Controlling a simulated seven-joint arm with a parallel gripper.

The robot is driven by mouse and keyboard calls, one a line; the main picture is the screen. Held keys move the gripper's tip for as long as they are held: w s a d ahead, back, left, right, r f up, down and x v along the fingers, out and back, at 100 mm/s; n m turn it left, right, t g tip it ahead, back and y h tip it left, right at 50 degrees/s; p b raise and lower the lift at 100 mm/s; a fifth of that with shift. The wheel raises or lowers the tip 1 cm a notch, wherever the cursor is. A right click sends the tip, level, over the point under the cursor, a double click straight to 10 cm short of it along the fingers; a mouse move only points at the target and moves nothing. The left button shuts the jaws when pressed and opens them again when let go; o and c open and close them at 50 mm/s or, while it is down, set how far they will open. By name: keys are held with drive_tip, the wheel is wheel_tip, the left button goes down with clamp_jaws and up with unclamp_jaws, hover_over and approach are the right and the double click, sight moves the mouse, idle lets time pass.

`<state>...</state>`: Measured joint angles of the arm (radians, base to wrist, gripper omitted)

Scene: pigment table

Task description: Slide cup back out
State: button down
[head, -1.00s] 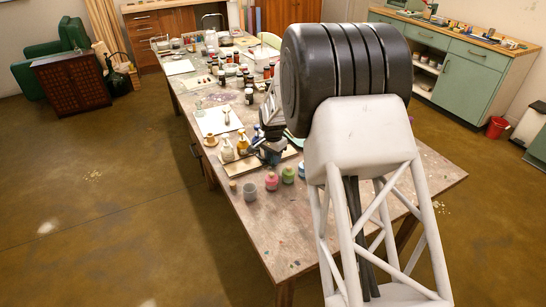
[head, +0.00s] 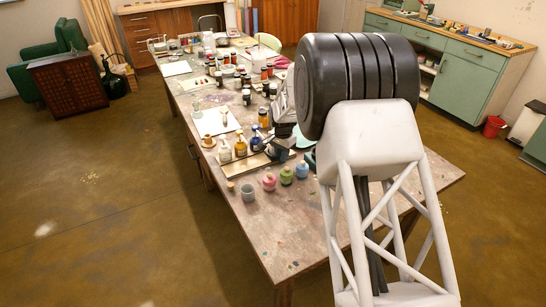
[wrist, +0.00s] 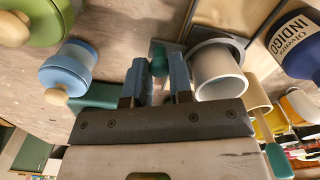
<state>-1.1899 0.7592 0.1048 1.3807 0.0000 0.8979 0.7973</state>
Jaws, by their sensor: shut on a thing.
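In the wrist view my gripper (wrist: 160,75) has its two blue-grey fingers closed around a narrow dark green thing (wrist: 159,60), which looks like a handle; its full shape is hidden. A pale, round, open cup (wrist: 218,75) stands just right of the fingers, outside them, with a flat grey piece behind it. I cannot tell whether the held thing touches the cup. In the head view my gripper (head: 281,152) is low over the table beside the tray, largely hidden by my arm; I cannot make out this cup there.
A blue jar (wrist: 68,70) and a green jar (wrist: 35,18) stand left of my fingers; an indigo bottle (wrist: 300,45) stands right. In the head view, a grey pot (head: 248,193) and a pink jar (head: 269,182) line the tray's front (head: 240,168). The near tabletop (head: 290,235) is mostly clear.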

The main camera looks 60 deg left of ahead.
drive_tip(key=w, duration=0.4)
drive_tip(key=shift+w, duration=0.2)
drive_tip(key=c, duration=1.3)
unclamp_jaws()
drive_tip(key=shift+w, duration=0.1)
drive_tip(key=shift+r, duration=0.15)
drive_tip(key=shift+r, duration=0.2)
wheel_tip(320, 180, up, 7)
drive_tip(key=shift+r, duration=0.1)
